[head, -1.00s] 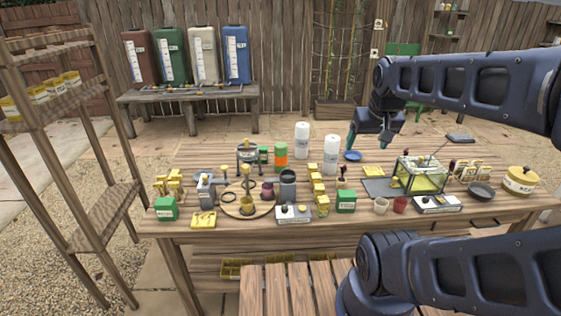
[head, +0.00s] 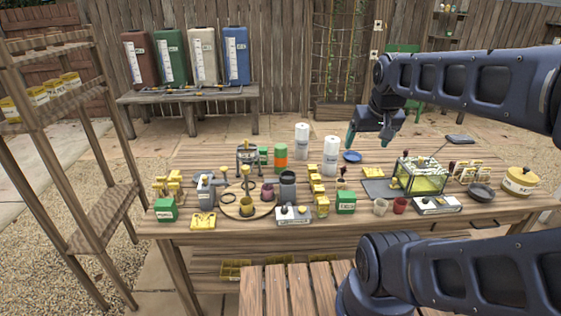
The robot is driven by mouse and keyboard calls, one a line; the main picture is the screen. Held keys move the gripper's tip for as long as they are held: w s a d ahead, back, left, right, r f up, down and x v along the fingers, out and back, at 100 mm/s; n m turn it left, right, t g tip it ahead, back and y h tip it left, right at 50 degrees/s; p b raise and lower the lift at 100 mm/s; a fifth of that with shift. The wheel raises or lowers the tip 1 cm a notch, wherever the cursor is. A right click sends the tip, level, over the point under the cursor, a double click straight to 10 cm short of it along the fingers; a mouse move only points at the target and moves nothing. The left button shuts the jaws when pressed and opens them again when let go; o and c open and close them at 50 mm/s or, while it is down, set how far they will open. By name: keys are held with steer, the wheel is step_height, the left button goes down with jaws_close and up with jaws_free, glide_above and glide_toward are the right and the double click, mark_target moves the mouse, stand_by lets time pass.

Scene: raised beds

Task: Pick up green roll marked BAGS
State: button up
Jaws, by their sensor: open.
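A small green roll with a pale label (head: 263,155) stands on the wooden table, left of an orange-and-green cylinder (head: 280,158). It is the likeliest match for the roll marked BAGS, but the lettering is too small to read. My gripper (head: 368,139) is open and empty above the back of the table. It is well to the right of the green roll and apart from it, with two white bottles between them in the picture.
White bottles (head: 331,156) (head: 302,141) stand near the table's back. A blue dish (head: 352,156) lies below my gripper. A clear tank (head: 421,178) stands to the right. Green boxes (head: 345,202) (head: 165,210) and small tools crowd the front.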

step_height(320, 180, up, 4)
steer(key=r, duration=0.1)
steer(key=w+d+r+t+h, duration=0.15)
steer(key=w+t, duration=0.25)
steer(key=w, duration=1.2)
steer(key=n+t+y, duration=0.5)
steer(key=n+y, duration=0.3)
steer(key=y, duration=0.5)
glide_above(285, 151)
steer(key=v, duration=0.2)
step_height(285, 151, down, 3)
steer(key=f, duration=3.3)
steer(key=shift+s+d+f, duration=0.15)
steer(key=shift+d+f, duration=0.05)
steer(key=shift+f, duration=0.05)
steer(key=shift+x, duration=3.75)
steer(key=shift+d, duration=0.1)
steer(key=c, duration=1.6)
steer(key=shift+r, duration=0.15)
